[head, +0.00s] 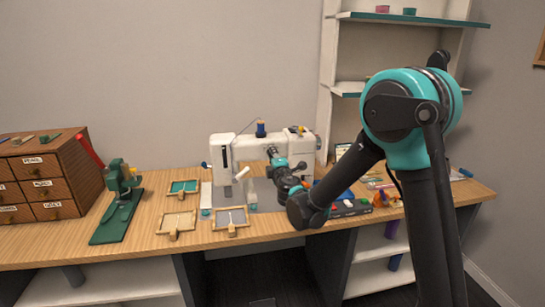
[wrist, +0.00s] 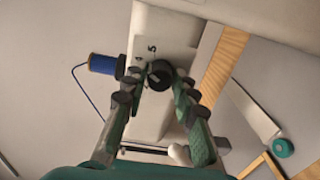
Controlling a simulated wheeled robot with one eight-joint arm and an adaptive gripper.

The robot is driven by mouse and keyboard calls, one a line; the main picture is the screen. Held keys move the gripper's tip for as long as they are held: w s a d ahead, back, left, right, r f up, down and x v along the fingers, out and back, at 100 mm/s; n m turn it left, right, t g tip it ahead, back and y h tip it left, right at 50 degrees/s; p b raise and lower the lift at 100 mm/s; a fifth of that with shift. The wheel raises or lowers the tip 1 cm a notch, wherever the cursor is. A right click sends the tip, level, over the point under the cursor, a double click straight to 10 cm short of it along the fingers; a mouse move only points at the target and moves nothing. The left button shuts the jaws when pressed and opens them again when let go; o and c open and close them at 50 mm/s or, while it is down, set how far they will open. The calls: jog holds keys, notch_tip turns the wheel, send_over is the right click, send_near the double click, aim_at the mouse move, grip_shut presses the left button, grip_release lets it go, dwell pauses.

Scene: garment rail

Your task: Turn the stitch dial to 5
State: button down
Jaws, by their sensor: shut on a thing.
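The white sewing machine (head: 230,150) stands on the wooden table in the head view; its white body (wrist: 160,22) also fills the top middle of the wrist view. The black stitch dial (wrist: 159,76) sits on a pale plate with dark figures beside it; a 5 shows just above it and what looks like a 4 to its upper left. My gripper (wrist: 156,78) has its fingers on both sides of the dial and is shut on it. Which figure the dial points at is too small to tell. In the head view my arm hides the dial.
A blue thread spool (wrist: 102,64) with a loose thread is left of the dial; it tops the machine (head: 261,129) in the head view. Small wooden frames (head: 177,222), a green press (head: 117,205) and a drawer cabinet (head: 45,180) stand left. Shelves (head: 340,60) rise behind right.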

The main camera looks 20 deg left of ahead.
jog(key=m, duration=0.5)
jog(key=shift+m, duration=0.7)
jog(key=c, duration=1.2)
grip_release()
jog(key=v, duration=1.2)
